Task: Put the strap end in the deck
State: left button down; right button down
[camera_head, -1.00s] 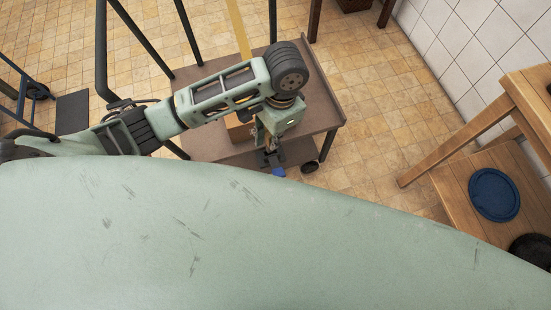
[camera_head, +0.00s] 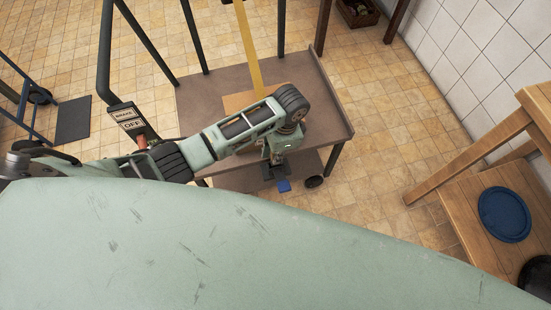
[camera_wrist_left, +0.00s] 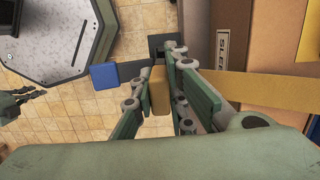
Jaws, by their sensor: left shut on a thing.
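My left gripper (camera_head: 274,172) hangs at the near edge of the cart's brown deck (camera_head: 200,105). In the left wrist view its fingers (camera_wrist_left: 160,95) are shut on a small yellow piece, which I take for the strap end (camera_wrist_left: 158,92). The yellow strap (camera_head: 248,45) comes down from the top of the head view to the deck, and a yellow band (camera_wrist_left: 260,86) runs right from behind the fingers in the wrist view. My right gripper (camera_wrist_left: 28,96) seems to show small at the wrist view's left edge; its opening is unclear.
A cardboard box (camera_head: 235,102) sits on the deck, partly behind my arm. A blue block (camera_head: 284,185) is beside the gripper. A brake sign (camera_head: 126,118) is on the cart's frame. A wooden stand (camera_head: 460,200) with a blue disc (camera_head: 504,214) is at right; tiled floor lies between.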

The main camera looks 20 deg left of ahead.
pick_arm(q)
jog(key=shift+w+a+f, duration=0.1)
jog(key=shift+w+f, duration=0.1)
jog(key=shift+w, duration=0.1)
jog(key=shift+f, duration=0.35)
notch_tip(320, 180, down, 3)
jog(key=shift+f+b, duration=0.1)
jog(key=shift+b, duration=0.25)
pick_arm(e)
jog(key=shift+s+a+f, duration=0.1)
jog(key=shift+a+f, duration=0.3)
jog(key=shift+a, duration=0.35)
pick_arm(q)
jog(key=shift+f, duration=0.1)
pick_arm(e)
jog(key=shift+d, duration=0.2)
pick_arm(q)
jog(key=shift+f, duration=0.15)
jog(key=c, duration=1.7)
grip_release()
jog(key=shift+c, duration=0.2)
pick_arm(e)
jog(key=shift+d, duration=0.25)
